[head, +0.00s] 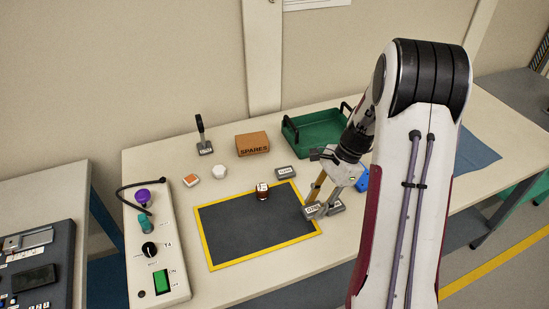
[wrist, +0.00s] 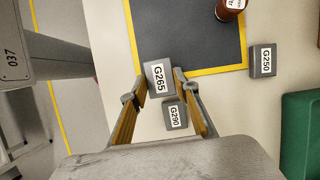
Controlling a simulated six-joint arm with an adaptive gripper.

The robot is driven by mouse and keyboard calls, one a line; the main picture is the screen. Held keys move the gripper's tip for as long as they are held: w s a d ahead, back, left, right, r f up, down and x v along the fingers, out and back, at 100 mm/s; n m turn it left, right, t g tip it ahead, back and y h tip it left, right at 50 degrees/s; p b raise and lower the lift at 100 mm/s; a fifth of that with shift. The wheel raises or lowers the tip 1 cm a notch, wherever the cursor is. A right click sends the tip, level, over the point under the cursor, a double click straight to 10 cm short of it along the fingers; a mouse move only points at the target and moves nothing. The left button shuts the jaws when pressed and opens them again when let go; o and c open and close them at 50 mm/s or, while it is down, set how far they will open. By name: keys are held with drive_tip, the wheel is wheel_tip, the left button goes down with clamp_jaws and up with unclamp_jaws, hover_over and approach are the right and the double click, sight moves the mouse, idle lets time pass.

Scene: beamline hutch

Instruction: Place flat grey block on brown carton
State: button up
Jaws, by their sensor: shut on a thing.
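My gripper (head: 324,207) is shut on a flat grey block labelled G265 (wrist: 158,78), with one finger on each side of it in the wrist view. The held block (head: 312,212) is at the right edge of the dark mat in the head view; I cannot tell whether it is clear of the table. A second grey block, G290 (wrist: 175,115), lies close beside it, between the fingers' lower parts in the wrist view. A third, G250 (wrist: 262,60), lies further right. The brown carton (head: 252,143), marked SPARES, stands at the back of the table, away from my gripper.
The dark mat (head: 240,230) has a yellow border and bears a brown bottle (head: 263,191). A green tray (head: 318,131) stands right of the carton. A black-handled tool (head: 203,138), a white round piece (head: 219,172) and an orange-white box (head: 191,181) lie left. A control box (head: 155,250) is at far left.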

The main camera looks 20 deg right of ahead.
drive_tip(key=w+a+r+m+t, duration=0.1)
drive_tip(key=w+r+m, duration=0.15)
drive_tip(key=w, duration=0.55)
drive_tip(key=w+r+m+t, duration=0.15)
drive_tip(key=w+m, duration=0.25)
drive_tip(key=w, duration=0.4)
wheel_tip(320, 180, up, 7)
drive_tip(key=m+t+h, duration=0.2)
drive_tip(key=m+h, duration=0.1)
drive_tip(key=m, duration=0.5)
hover_over(245, 145)
drive_tip(key=s, duration=0.2)
drive_tip(key=shift+w+d+f+n, duration=0.1)
drive_tip(key=shift+w+d+n, duration=0.1)
drive_tip(key=shift+n, duration=0.05)
drive_tip(key=shift+f, duration=2.55)
drive_tip(key=shift+f, duration=2.5)
drive_tip(key=shift+f, duration=0.1)
